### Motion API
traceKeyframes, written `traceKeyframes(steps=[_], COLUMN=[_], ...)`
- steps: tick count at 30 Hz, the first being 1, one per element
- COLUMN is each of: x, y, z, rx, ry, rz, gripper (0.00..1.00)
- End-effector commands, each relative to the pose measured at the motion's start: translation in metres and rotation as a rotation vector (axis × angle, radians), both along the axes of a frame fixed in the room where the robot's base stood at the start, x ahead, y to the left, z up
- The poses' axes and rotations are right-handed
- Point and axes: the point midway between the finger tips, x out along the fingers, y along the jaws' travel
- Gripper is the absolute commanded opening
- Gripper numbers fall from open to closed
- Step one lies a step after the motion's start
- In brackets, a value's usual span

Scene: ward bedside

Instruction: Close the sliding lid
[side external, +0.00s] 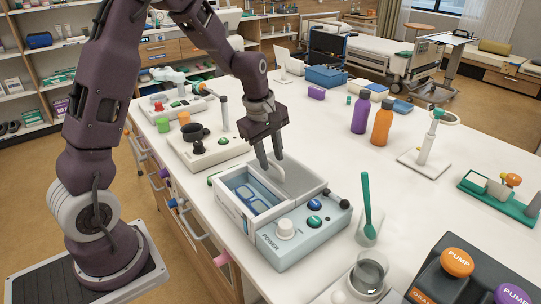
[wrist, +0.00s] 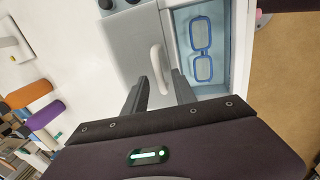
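The sliding lid (wrist: 130,45) is a pale grey panel with a raised white handle (wrist: 158,66). It covers part of a light blue and white box (side external: 243,219), leaving a compartment open beside it. Blue-framed glasses (wrist: 202,50) lie in that open compartment; they also show in the side external view (side external: 244,196). My gripper (wrist: 160,76) is open, its dark fingers pointing down at the lid. The handle lies between the two fingers, with a visible gap on both sides in the wrist view. Contact with the lid cannot be told.
The box's front panel has a POWER knob (side external: 286,229) and buttons. A green spoon in a glass (side external: 367,233) stands to its right, and a beige device (side external: 205,151) behind left. Purple (side external: 361,114) and orange (side external: 382,124) bottles stand farther back. The white tabletop between is clear.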

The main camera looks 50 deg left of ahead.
Motion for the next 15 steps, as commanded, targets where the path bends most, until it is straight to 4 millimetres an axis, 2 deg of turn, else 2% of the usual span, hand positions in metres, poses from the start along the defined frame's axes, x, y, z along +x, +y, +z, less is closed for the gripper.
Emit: traceKeyframes(steps=[1, 6, 15], x=[-0.0001, -0.0003, -0.0002], y=[0.0000, -0.0001, -0.0002], z=[0.0001, 0.0003, 0.0005], rx=[0.000, 0.000, 0.000], ry=[0.000, 0.000, 0.000], rz=[0.000, -0.001, -0.001], gripper=[0.31, 0.00, 0.00])
